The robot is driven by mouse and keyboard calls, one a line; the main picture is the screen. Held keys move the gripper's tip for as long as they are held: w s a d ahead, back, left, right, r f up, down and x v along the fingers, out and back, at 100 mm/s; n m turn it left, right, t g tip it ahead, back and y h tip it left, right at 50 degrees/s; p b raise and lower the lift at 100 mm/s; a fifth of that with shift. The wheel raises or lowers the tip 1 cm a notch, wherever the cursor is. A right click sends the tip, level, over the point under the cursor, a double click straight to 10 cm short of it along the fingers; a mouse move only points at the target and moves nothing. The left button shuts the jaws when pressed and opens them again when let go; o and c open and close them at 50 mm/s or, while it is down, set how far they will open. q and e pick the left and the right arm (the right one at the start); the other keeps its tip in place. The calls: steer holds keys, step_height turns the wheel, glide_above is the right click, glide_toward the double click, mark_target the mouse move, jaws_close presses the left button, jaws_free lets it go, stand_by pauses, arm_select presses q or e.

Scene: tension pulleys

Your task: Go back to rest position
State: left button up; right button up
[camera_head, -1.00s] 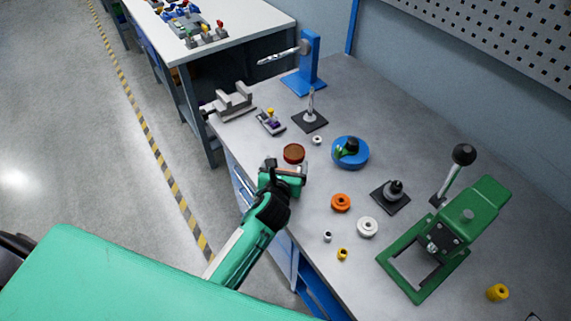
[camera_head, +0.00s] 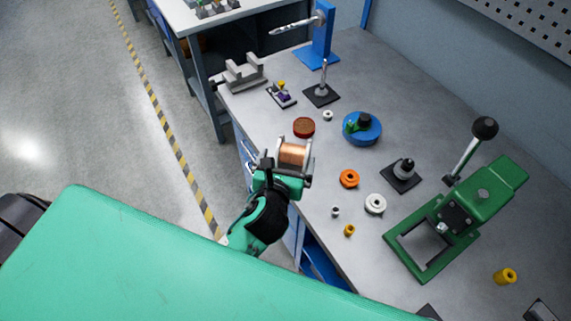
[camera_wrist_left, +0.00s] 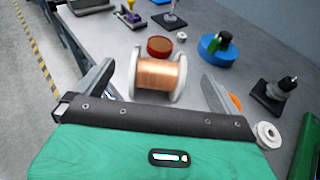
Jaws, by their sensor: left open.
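My left gripper (camera_head: 283,168) is open at the near left edge of the workbench. A copper wire spool with pale flanges (camera_head: 293,154) sits just beyond it in the head view. In the left wrist view the spool (camera_wrist_left: 157,76) stands upright between and ahead of the two spread fingers (camera_wrist_left: 157,92), with gaps on both sides. Neither finger touches it there. My right gripper is not in view.
On the workbench (camera_head: 385,75) are a red-brown disc (camera_head: 304,127), a blue round holder (camera_head: 362,128), an orange pulley (camera_head: 349,178), a white pulley (camera_head: 375,204), a black-based post (camera_head: 403,174) and a green press (camera_head: 460,215). Open floor (camera_head: 80,110) lies left.

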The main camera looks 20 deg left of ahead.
arm_select(q)
steer(key=shift+s+r, duration=0.25)
steer(key=shift+s, duration=0.3)
steer(key=shift+f, duration=0.1)
